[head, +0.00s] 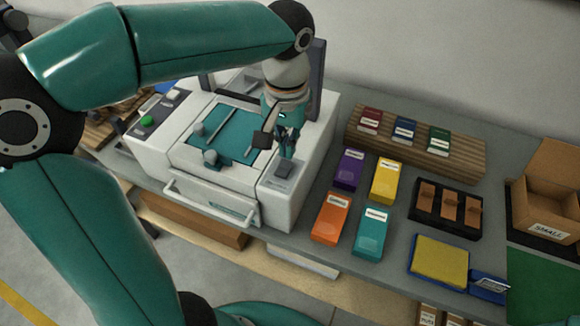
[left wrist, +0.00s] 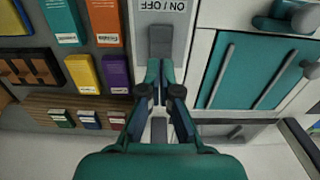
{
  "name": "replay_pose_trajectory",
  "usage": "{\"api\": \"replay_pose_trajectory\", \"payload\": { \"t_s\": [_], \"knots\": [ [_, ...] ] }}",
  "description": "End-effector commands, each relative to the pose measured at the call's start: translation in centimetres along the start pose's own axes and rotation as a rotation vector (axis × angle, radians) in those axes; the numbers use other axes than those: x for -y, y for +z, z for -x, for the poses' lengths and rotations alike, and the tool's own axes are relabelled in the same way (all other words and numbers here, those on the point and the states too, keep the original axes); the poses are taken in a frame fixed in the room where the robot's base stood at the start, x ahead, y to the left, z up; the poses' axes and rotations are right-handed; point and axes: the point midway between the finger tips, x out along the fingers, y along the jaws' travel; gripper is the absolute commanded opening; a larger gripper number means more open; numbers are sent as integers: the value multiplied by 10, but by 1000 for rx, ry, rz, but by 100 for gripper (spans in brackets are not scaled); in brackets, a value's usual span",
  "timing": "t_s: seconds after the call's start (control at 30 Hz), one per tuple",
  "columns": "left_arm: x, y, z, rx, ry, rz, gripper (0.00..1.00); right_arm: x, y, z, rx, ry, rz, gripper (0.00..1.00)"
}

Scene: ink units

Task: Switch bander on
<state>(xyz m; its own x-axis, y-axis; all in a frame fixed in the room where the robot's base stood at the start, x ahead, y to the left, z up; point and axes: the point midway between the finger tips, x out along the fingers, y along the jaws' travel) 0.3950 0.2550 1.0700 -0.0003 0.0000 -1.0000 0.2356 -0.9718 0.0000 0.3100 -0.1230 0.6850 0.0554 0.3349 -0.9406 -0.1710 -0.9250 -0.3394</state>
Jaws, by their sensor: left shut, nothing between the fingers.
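The bander (head: 215,140) is a white machine with a teal top plate on the grey bench. Its dark grey rocker switch (head: 283,169) sits on the right front panel. The switch also shows in the left wrist view (left wrist: 161,40), beside an upside-down "ON / OFF" label (left wrist: 163,6). My left gripper (head: 289,152) is shut and empty, pointing down just above and behind the switch. In the left wrist view its fingertips (left wrist: 160,68) lie close to the switch's edge; I cannot tell whether they touch. My right gripper is not in view.
A green button (head: 147,121) is on the bander's left panel. Purple (head: 349,168), yellow (head: 386,180), orange (head: 331,217) and teal (head: 371,232) packs lie right of it. A wooden rack (head: 459,162) and a black tray (head: 424,215) stand farther right.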

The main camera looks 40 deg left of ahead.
Motion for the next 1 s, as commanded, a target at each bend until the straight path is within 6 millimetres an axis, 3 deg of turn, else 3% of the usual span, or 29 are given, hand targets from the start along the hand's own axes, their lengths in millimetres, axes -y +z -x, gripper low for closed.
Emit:
{"api": "replay_pose_trajectory", "payload": {
  "t_s": [0.63,1.0],
  "knots": [
    [0,0,-2,0,0,-1,0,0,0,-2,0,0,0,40],
    [0,0,-26,1,-1,-1,0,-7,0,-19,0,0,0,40]
  ]
}}
